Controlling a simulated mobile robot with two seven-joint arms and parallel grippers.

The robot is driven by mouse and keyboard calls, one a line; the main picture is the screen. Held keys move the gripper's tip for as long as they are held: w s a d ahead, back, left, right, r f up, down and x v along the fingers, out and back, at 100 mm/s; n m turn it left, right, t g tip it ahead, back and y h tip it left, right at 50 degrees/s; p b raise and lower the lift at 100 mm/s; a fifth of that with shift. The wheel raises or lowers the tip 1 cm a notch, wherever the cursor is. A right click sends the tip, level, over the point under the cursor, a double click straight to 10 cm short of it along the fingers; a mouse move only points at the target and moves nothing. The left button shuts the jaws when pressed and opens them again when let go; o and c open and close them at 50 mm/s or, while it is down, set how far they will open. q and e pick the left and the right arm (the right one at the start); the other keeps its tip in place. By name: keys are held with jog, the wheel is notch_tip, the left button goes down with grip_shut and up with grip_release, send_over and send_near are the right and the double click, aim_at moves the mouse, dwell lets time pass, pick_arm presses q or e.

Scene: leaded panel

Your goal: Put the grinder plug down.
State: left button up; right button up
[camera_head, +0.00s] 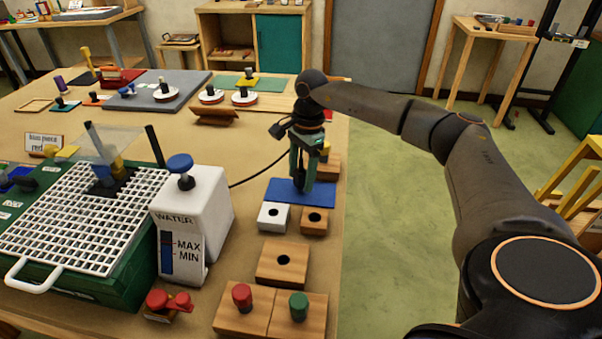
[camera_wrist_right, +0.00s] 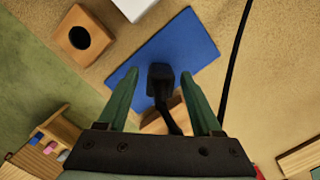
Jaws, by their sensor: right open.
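The black grinder plug (camera_wrist_right: 160,82) is at the blue mat (camera_wrist_right: 195,50), between the spread fingers of my right gripper (camera_wrist_right: 158,88). A gap shows on each side of the plug in the wrist view. A short dark lead runs from it back toward the gripper body. In the head view my right gripper (camera_head: 301,182) points down over the blue mat (camera_head: 278,188), near the table's right edge, and its fingers mostly hide the plug. I cannot tell whether the plug's underside touches the mat. My left gripper is not in view.
A white block (camera_head: 273,217) and wooden blocks with holes (camera_head: 314,221) sit just in front of the mat. A white water tank (camera_head: 212,210) and a grid-topped green grinder (camera_head: 95,280) stand left. A black cord (camera_head: 258,173) crosses the table between.

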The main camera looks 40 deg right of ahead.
aim_at(305, 168)
jog(key=r, duration=0.6)
jog(key=d+r, duration=0.1)
jog(key=r, duration=0.3)
jog(key=shift+d, duration=0.1)
jog(key=shift+d+r, duration=0.1)
jog(key=shift+r, duration=0.65)
jog(key=shift+s, duration=0.1)
